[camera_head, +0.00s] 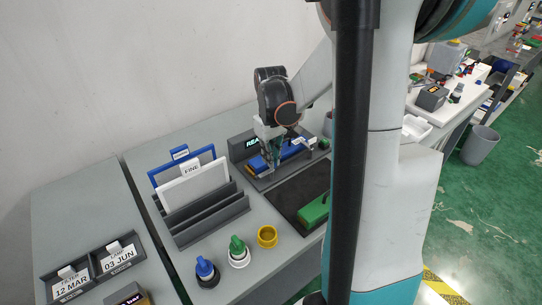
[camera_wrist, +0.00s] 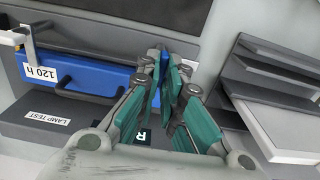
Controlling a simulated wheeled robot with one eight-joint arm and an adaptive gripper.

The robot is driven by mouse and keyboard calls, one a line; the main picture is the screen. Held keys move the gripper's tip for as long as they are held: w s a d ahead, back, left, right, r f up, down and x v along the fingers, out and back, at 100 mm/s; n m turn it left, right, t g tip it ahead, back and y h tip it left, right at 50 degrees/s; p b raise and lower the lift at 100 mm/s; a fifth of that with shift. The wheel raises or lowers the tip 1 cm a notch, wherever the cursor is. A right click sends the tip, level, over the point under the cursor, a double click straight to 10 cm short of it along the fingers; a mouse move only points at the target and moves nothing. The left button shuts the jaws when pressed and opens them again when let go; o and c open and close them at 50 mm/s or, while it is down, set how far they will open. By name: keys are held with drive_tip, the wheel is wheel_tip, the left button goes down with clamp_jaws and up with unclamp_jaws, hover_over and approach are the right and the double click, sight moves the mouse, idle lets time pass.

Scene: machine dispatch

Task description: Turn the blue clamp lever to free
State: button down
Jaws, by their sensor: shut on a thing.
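A long blue part (camera_wrist: 95,78) with black handles and a "120 h" tag (camera_wrist: 40,72) lies in the machine beside the fingers. The lever's angle and any free mark cannot be made out.
A grey rack (camera_head: 205,222) with a blue and a white framed plate stands left of the machine. A dark mat (camera_head: 297,190) with a green block (camera_head: 314,210) lies in front. Blue, green and yellow round pieces (camera_head: 267,236) stand near the front edge. A "LAMP TEST" label (camera_wrist: 48,117) is on the machine.

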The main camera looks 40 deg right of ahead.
idle(0.4)
drive_tip(key=c, duration=1.7)
unclamp_jaws()
drive_tip(key=shift+r, duration=0.1)
wheel_tip(320, 180, up, 12)
drive_tip(key=shift+f, duration=0.1)
